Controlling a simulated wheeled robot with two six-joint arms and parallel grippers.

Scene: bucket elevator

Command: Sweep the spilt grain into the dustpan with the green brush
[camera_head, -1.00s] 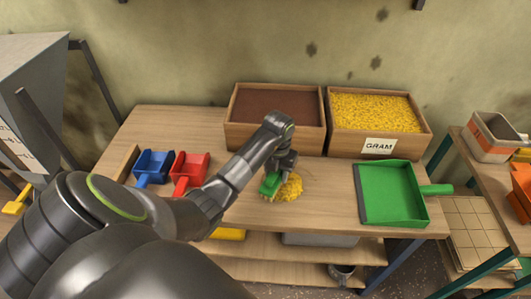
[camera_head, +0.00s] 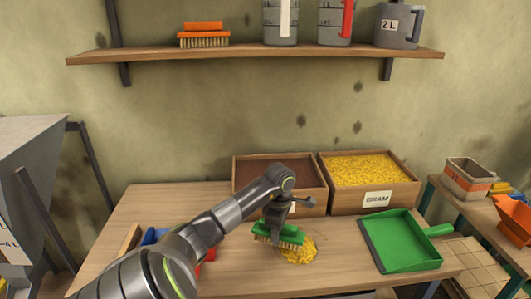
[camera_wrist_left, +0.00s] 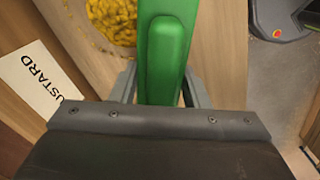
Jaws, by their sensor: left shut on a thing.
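My left gripper (camera_head: 277,214) is shut on the green brush (camera_head: 288,236), whose pale bristles point down at the tabletop. In the left wrist view the green brush handle (camera_wrist_left: 166,52) runs between the two fingers. The spilt grain (camera_head: 300,251) is a yellow patch on the table, touching or right beside the brush on its right side; the brush hides part of it. It also shows in the left wrist view (camera_wrist_left: 112,20). The green dustpan (camera_head: 402,244) lies on the table to the right, apart from the brush, its handle pointing right. My right gripper is not in view.
Two wooden boxes stand at the table's back, one brown inside (camera_head: 245,172), one full of yellow grain (camera_head: 370,167) labelled GRAM. Bare tabletop (camera_head: 345,250) lies between grain and dustpan. A wall shelf (camera_head: 250,54) holds an orange brush and jugs. Blue and red scoops are partly behind my arm.

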